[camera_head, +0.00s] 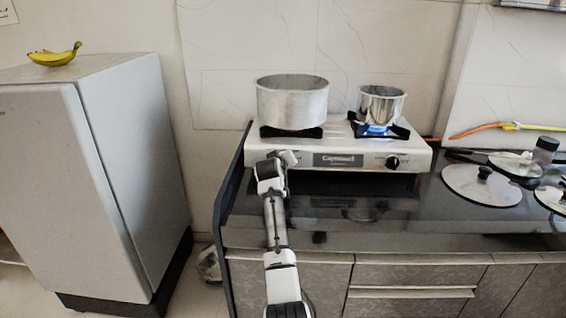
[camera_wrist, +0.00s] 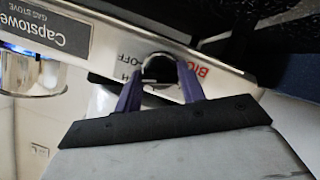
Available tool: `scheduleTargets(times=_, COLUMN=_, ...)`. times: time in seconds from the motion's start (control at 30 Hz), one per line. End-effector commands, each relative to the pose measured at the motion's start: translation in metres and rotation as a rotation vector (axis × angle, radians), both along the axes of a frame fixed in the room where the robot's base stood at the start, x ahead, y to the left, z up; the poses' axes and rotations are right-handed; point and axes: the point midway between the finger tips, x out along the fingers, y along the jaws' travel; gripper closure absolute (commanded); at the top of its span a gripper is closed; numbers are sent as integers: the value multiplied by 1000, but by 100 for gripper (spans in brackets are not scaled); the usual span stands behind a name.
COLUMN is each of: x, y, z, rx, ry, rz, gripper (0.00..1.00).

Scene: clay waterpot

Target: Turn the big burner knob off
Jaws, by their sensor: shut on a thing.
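The big burner knob (camera_wrist: 160,68) shows in the wrist view as a dark round knob with a bright rim on the stove's white front panel. Red "BI…" lettering and "OFF" are printed beside it. My gripper (camera_wrist: 159,85) has its two purple fingers on either side of the knob, shut on it. The knob's pointer direction is not clear. In the head view my gripper (camera_head: 285,157) is at the left part of the stove front and hides this knob. The white gas stove (camera_head: 300,148) carries a large pot (camera_head: 291,104) on its left burner; no flame shows under it.
A small steel pot (camera_head: 382,106) stands on the right burner over a blue flame (camera_head: 375,129). The right black knob (camera_head: 392,162) is on the same panel. Lids (camera_head: 480,187) lie on the counter at right. A fridge (camera_head: 110,180) with a banana (camera_head: 54,56) stands left.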

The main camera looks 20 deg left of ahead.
Motion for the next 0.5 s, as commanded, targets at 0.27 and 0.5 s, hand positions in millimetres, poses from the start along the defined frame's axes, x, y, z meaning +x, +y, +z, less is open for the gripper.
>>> scheduleTargets(times=0.27, x=0, y=0, z=0, rx=205, ry=61, rz=-44, gripper=83)
scheduleTargets(times=0.5, x=0, y=0, z=0, rx=318, ry=93, rz=-70, gripper=83)
